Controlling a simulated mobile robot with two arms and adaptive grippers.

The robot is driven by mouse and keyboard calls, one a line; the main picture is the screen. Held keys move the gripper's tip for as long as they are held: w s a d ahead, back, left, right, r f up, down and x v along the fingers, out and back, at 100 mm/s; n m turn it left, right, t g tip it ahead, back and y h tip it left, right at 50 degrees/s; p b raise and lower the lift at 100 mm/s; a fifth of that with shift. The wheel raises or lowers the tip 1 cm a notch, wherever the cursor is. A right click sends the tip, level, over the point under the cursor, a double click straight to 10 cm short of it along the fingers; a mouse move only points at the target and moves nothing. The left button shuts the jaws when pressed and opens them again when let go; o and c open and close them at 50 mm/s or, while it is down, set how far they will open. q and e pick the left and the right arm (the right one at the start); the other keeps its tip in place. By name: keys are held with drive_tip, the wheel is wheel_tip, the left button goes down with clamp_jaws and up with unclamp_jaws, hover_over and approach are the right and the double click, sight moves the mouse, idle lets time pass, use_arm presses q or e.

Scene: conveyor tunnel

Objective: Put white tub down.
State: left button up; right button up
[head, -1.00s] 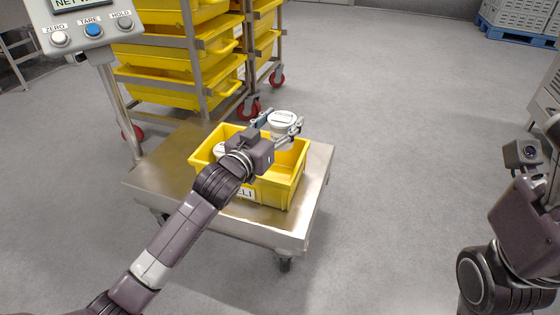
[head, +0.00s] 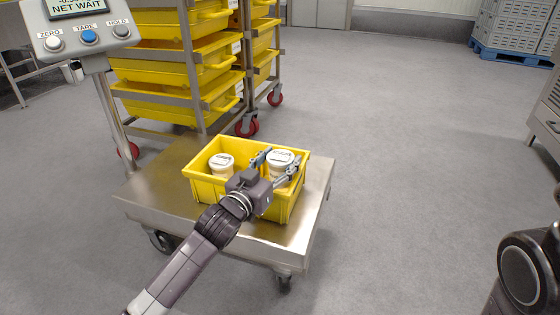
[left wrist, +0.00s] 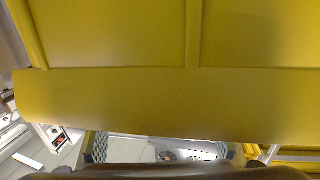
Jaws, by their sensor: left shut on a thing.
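The white tub (head: 283,158) with a white labelled lid is in the right part of the yellow bin (head: 196,188). My left gripper (head: 277,168) reaches over the bin's near wall, its fingers shut on either side of this tub. The tub's lower part is hidden, so I cannot tell whether it touches the bin floor. A second white tub (head: 222,167) stands in the left part of the bin, apart from the gripper. In the left wrist view the held tub (left wrist: 180,152) shows in part between the fingertips, below a yellow wall (left wrist: 150,100). My right gripper is out of view.
The bin sits on a wheeled steel platform (head: 150,190) with bare metal around it. A scale display (head: 82,30) stands on a post at its left. A rack of yellow bins (head: 170,105) is close behind.

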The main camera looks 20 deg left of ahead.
use_arm(q)
drive_tip(key=shift+f, duration=0.55)
drive_tip(key=o, duration=1.7)
drive_tip(key=shift+r, duration=0.1)
